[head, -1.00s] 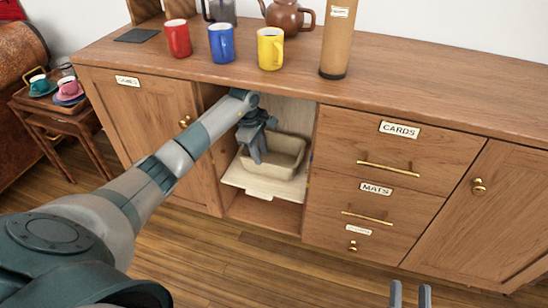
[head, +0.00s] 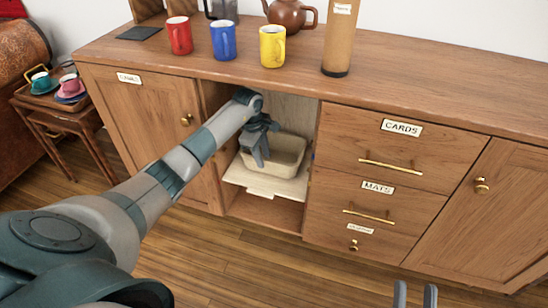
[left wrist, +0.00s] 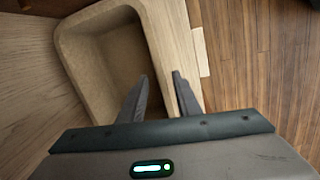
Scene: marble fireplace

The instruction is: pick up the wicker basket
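The beige basket (head: 288,154) stands upright on a light wooden pull-out board (head: 262,186) in the open compartment of the cabinet. My left gripper (head: 259,160) is at the basket's near left side, pointing down, and hides part of it. In the left wrist view, the basket (left wrist: 110,70) is open-topped and looks empty. My left gripper (left wrist: 161,76) is open there, with one finger over the basket's inside and the other beyond its wall. The rim runs between them. Whether either finger touches it I cannot tell. My right gripper (head: 415,295) is open and empty at the bottom edge.
The compartment sits between a door (head: 145,125) and a stack of drawers (head: 385,150). Red (head: 179,36), blue (head: 223,41) and yellow (head: 272,46) mugs stand on the top above, with a tall brown cylinder (head: 341,38). The wooden floor in front is clear.

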